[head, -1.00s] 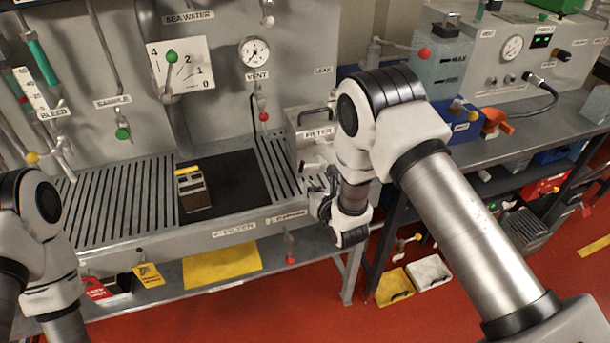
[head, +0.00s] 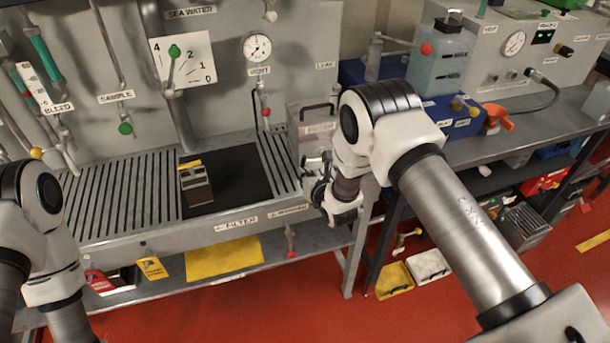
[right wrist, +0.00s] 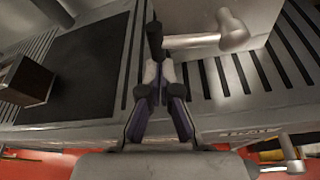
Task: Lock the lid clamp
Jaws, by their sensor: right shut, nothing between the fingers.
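The grey filter box (head: 312,122), with a dark handle on its lid, stands at the right end of the slatted bench. My right gripper (head: 316,163) is in front of its lower face, at the bench's front edge. In the right wrist view my right gripper (right wrist: 155,40) is shut and empty. A metal lever (right wrist: 195,41) with a rounded end runs sideways beside the box there. Its left end meets the fingertips in the picture; I cannot tell whether they touch. I take it for the lid clamp, but its catch is not clear. My left gripper is out of view.
A dark mat (head: 240,172) with a small brown-and-grey block (head: 196,184) lies left of the box. Slatted grating (head: 120,200) covers the bench. A gauge (head: 257,47) and valve levers are on the panel behind. A second bench (head: 480,150) stands to the right.

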